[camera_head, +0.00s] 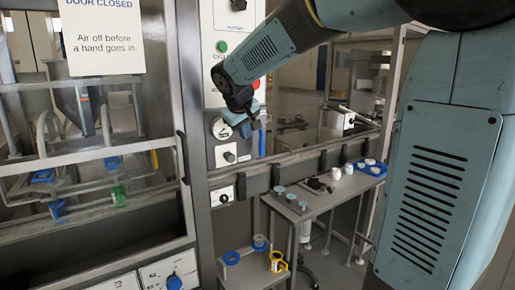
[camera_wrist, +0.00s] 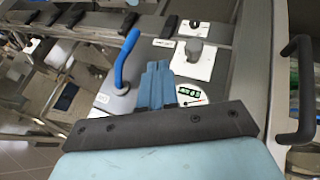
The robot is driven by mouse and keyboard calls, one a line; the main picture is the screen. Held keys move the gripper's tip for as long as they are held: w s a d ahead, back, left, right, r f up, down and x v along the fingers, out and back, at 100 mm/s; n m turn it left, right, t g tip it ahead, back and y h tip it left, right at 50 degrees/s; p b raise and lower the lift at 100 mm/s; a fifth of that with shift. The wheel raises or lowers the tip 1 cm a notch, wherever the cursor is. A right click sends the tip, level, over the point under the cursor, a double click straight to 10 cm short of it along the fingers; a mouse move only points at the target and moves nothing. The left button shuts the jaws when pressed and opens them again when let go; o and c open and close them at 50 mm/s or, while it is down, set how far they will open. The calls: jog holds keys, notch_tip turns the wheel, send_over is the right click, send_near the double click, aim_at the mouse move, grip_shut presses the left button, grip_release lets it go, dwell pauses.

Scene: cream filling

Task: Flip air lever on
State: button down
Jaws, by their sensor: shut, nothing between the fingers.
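The air lever (camera_wrist: 127,58) is a curved blue handle on a grey panel in the wrist view. Its base is at the panel's lower part, and its handle rises toward the top of the picture. In the head view a blue upright strip (camera_head: 262,139) beside my gripper appears to be the same handle. My gripper (camera_wrist: 156,66) has its blue fingers together with nothing between them. It is just right of the lever in the wrist view, with a small gap visible between them. In the head view my gripper (camera_head: 246,131) is in front of the panel, partly covering it.
A gauge (camera_head: 220,128) and a grey knob (camera_head: 230,157) sit on the panel close to my gripper. A dark door handle (camera_wrist: 300,90) stands out at right in the wrist view. A side table (camera_head: 318,207) with small cups is lower right in the head view.

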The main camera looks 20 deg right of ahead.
jog(key=shift+w+d+f, duration=0.95)
jog(key=shift+w+f, duration=0.3)
jog(key=shift+f, duration=0.1)
jog(key=shift+w+d+f, duration=1)
jog(key=shift+w+f, duration=0.25)
jog(key=shift+f, duration=0.05)
jog(key=shift+w+d+f, duration=0.95)
jog(key=shift+w+f, duration=0.3)
jog(key=shift+f, duration=0.1)
